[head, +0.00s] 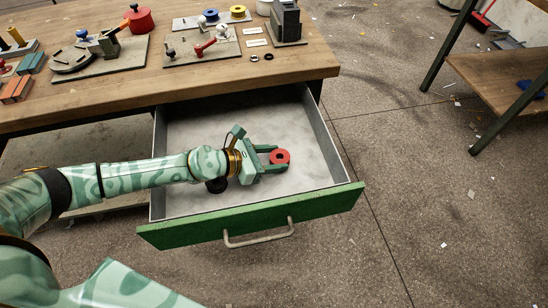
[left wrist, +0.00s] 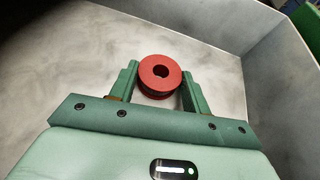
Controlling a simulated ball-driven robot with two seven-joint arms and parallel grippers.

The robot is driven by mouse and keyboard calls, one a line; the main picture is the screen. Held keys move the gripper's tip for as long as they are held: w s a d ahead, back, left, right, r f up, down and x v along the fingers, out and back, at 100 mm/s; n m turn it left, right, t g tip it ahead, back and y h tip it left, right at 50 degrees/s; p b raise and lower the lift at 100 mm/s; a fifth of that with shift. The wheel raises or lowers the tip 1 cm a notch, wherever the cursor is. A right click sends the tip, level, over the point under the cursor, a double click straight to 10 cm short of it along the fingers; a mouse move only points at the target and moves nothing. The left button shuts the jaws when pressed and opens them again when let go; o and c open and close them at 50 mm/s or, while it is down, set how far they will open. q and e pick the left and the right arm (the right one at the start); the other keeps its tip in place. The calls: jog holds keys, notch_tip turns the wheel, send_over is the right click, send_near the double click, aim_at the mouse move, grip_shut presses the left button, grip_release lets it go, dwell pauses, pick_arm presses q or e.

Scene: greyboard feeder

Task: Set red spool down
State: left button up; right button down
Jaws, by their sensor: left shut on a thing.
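The red spool (head: 280,157) is a short flanged ring with a dark centre hole. My left gripper (head: 277,158) is shut on it, inside the open drawer (head: 205,119). In the left wrist view the red spool (left wrist: 160,76) sits between the two green fingers of my left gripper (left wrist: 160,84), its hole facing the camera. The grey drawer floor shows behind it. I cannot tell whether the spool touches the floor or is held above it. My right gripper does not show.
The drawer has grey walls and a green front (head: 250,217) with a handle (head: 258,234). The wooden workbench (head: 120,85) above holds fixtures, a red pot (head: 138,19), and blue (head: 211,14) and yellow (head: 237,10) spools. The drawer floor around the gripper looks clear.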

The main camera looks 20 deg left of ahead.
pick_arm(q)
jog(key=shift+f, duration=0.1)
jog(key=o, duration=0.9)
jog(key=shift+o, duration=0.2)
jog(key=shift+s+a+r, duration=0.1)
jog(key=shift+a+r, duration=0.05)
jog(key=shift+r, duration=0.1)
jog(key=v, duration=0.5)
jog(key=b+v, duration=0.1)
jog(key=v, duration=0.5)
jog(key=shift+f+b, duration=0.25)
jog(key=shift+b, duration=0.05)
jog(key=shift+s+a+r, duration=0.25)
jog(key=shift+r, duration=0.1)
jog(key=shift+r, duration=0.1)
